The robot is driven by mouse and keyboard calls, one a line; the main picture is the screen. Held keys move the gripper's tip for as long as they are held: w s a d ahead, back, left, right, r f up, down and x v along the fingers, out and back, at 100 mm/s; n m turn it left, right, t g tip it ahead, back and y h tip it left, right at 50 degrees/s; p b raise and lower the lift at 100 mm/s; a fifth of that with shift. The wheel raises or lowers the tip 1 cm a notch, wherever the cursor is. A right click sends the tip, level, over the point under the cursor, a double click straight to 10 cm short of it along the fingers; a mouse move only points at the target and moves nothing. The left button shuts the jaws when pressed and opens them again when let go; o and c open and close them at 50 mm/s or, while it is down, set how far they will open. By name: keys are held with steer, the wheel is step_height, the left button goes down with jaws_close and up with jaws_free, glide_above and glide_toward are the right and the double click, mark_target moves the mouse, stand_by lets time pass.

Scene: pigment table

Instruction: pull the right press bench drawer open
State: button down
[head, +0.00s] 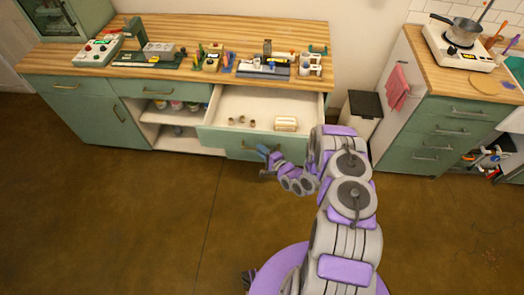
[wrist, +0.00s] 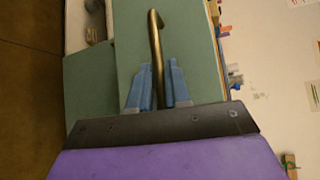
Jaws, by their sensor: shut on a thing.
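The right press bench drawer (head: 240,142) is pulled out from the bench, and its inside shows in the head view. It has a green front, seen close in the wrist view (wrist: 185,50). Its brass handle (wrist: 156,50) runs between the blue fingers of my gripper (wrist: 156,88). The fingers are shut on the handle. In the head view my gripper (head: 268,160) is at the drawer front, and my arm covers the front's right part. Several small brown items (head: 240,121) and a pale block (head: 286,124) lie in the drawer.
The press bench (head: 300,35) carries tools and devices on its wooden top. Left of the drawer is an open shelf (head: 175,132) with jars. A bin (head: 362,108) stands right of the bench, then a second cabinet (head: 440,130). The brown floor (head: 120,220) in front is clear.

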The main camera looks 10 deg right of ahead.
steer(key=c, duration=1.2)
jaws_free()
steer(key=shift+f, duration=0.2)
steer(key=shift+o, duration=0.2)
steer(key=shift+r, duration=0.1)
steer(key=p+v, duration=0.1)
steer(key=v, duration=1.6)
steer(key=shift+s+d, duration=0.1)
